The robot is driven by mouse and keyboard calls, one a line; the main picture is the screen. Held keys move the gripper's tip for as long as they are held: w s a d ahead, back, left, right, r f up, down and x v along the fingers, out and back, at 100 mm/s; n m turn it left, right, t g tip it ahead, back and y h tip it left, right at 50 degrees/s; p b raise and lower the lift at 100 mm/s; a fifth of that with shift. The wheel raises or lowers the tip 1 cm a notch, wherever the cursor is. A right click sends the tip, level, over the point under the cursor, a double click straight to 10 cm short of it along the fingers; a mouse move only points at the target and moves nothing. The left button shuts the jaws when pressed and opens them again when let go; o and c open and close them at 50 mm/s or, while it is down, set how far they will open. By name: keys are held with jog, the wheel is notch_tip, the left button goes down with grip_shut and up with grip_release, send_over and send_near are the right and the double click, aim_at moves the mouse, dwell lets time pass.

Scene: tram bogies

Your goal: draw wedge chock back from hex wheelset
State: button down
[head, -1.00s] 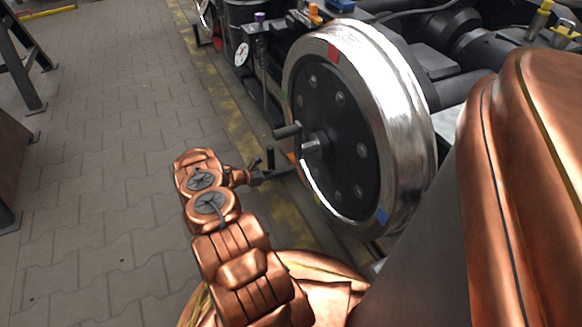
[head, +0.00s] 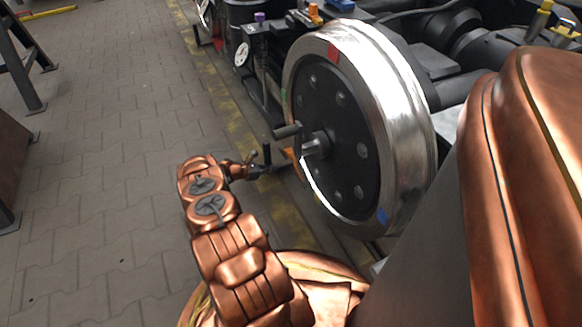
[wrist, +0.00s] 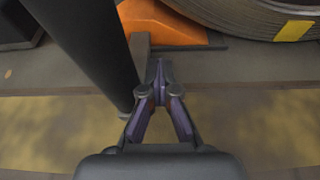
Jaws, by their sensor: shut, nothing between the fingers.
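The wheelset's near wheel (head: 340,130) has a bright steel rim and a dark bolted disc. It stands on the rail at the right of the arm in the head view. The orange wedge chock (wrist: 170,25) lies against the foot of the wheel in the wrist view, with a grey-brown bar pointing from it towards me. Only a sliver of the chock (head: 289,153) shows in the head view, behind my gripper (head: 268,168).
A dark post (wrist: 85,50) stands close at the left of my fingers in the wrist view. A black crank handle (head: 287,131) sticks out near the hub. A worn yellow floor line (head: 240,135) runs beside the rail. The paved floor (head: 110,170) at left is open.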

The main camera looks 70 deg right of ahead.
jog(key=shift+w+d, duration=0.2)
jog(key=shift+w, duration=0.1)
dwell(0.4)
jog(key=shift+w+d, duration=0.45)
jog(key=shift+d, duration=0.25)
jog(key=s+a+p, duration=0.1)
jog(key=a+p, duration=0.1)
jog(key=p, duration=0.1)
jog(key=shift+s+a+r, duration=0.1)
jog(key=shift+s+r, duration=0.1)
jog(key=shift+s, duration=0.15)
jog(key=shift+s+a+f+p, duration=0.2)
jog(key=shift+s+a+p, duration=0.7)
jog(key=shift+p, duration=0.05)
jog(key=shift+w+r, duration=0.1)
jog(key=shift+r+p+v, duration=0.3)
jog(key=shift+p+v, duration=0.3)
jog(key=shift+v, duration=0.8)
jog(key=shift+r+p+v, duration=0.15)
jog(key=shift+p+v, duration=0.2)
jog(key=shift+v, duration=0.85)
jog(key=shift+r+p+v, duration=0.15)
jog(key=shift+p+v, duration=0.15)
jog(key=shift+v, duration=0.9)
